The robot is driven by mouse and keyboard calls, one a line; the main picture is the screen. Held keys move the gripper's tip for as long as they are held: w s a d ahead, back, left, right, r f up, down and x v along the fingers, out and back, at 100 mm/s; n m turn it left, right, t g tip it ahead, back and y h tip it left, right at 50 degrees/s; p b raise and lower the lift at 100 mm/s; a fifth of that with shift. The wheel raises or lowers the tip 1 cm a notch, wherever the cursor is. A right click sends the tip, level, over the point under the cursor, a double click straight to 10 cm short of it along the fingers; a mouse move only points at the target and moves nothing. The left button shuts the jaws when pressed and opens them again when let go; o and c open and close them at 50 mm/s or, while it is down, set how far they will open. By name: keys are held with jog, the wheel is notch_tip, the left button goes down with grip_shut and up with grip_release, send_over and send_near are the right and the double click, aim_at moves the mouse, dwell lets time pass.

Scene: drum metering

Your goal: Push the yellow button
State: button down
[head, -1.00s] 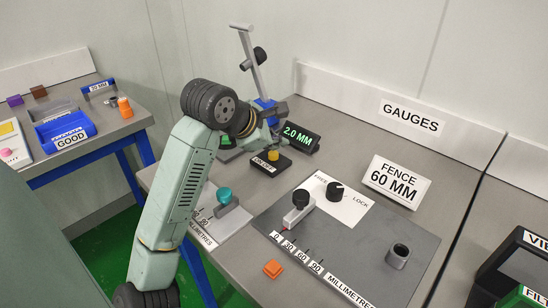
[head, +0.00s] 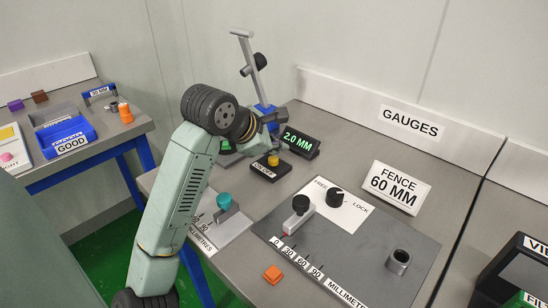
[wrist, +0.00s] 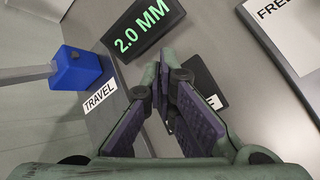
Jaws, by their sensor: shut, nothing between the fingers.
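The yellow button (head: 273,160) stands on a small black box (head: 270,169) with a white label, on the grey bench in front of the 2.0 MM display. My gripper (head: 277,119) is shut and empty, above and behind the button, apart from it in the head view. In the wrist view my shut fingers (wrist: 165,82) hide the button. Part of the black box (wrist: 207,82) and its label shows beyond them.
The display (head: 300,142) reads 2.0 MM close to my gripper. A stand with a grey post (head: 254,68) and blue block rises behind. A dark panel (head: 350,240) with a black knob (head: 335,196) lies at right. A teal knob (head: 224,201) sits at left.

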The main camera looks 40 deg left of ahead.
aim_at(276, 160)
jog(key=shift+f+b, duration=0.2)
jog(key=shift+b, duration=0.1)
jog(key=shift+f+b, duration=0.3)
jog(key=shift+b, duration=0.25)
jog(key=shift+f+b, duration=0.2)
jog(key=shift+b, duration=0.1)
dwell(0.4)
jog(key=shift+r, duration=0.7)
jog(key=shift+r+p, duration=0.95)
jog(key=shift+r, duration=2.05)
